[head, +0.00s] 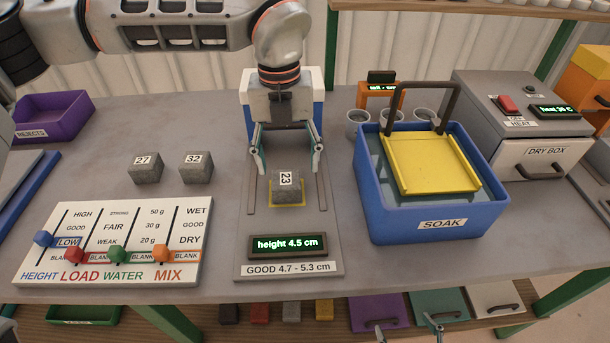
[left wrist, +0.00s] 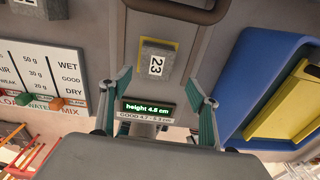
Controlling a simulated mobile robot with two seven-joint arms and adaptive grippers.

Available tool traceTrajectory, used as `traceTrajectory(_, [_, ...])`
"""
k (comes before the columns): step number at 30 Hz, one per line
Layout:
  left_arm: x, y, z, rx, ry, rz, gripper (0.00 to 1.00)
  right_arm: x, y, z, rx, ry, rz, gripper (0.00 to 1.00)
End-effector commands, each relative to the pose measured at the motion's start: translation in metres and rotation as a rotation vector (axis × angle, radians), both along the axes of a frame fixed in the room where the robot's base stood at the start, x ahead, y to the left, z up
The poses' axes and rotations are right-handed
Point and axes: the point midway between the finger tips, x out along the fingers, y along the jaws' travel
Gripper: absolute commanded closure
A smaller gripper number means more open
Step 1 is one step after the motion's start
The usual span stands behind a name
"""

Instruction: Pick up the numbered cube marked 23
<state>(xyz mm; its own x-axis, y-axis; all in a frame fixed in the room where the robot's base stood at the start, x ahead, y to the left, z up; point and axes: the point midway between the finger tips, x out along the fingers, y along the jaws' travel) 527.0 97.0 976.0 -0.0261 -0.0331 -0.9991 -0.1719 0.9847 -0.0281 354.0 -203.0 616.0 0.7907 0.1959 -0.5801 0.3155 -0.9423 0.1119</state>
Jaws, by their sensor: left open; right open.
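The cube marked 23 (head: 287,188) is grey with a white label and sits in a yellow-edged spot on the grey height gauge plate (head: 252,222). My left gripper (head: 287,166) is open and points down, its two fingers apart on either side, just behind and above the cube in the head view. In the left wrist view the cube (left wrist: 155,64) lies beyond and between the open fingertips (left wrist: 160,76), with nothing held. My right gripper (head: 431,320) shows only as fingertips at the bottom edge, open and empty.
Cubes 27 (head: 146,169) and 32 (head: 196,168) stand left of the gauge. A slider panel (head: 110,215) lies front left. The blue SOAK tub (head: 440,224) stands close on the right, with the dry box (head: 535,150) beyond.

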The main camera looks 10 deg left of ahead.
Motion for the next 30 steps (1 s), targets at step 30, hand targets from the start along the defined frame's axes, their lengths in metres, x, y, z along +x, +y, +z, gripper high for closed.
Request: traceTrajectory(30, [0.003, 0.01, -0.072, 0.034, -0.025, 0.028, 0.39, 0.0, 0.0, 0.0, 0.001, -0.001, -0.002, 0.23])
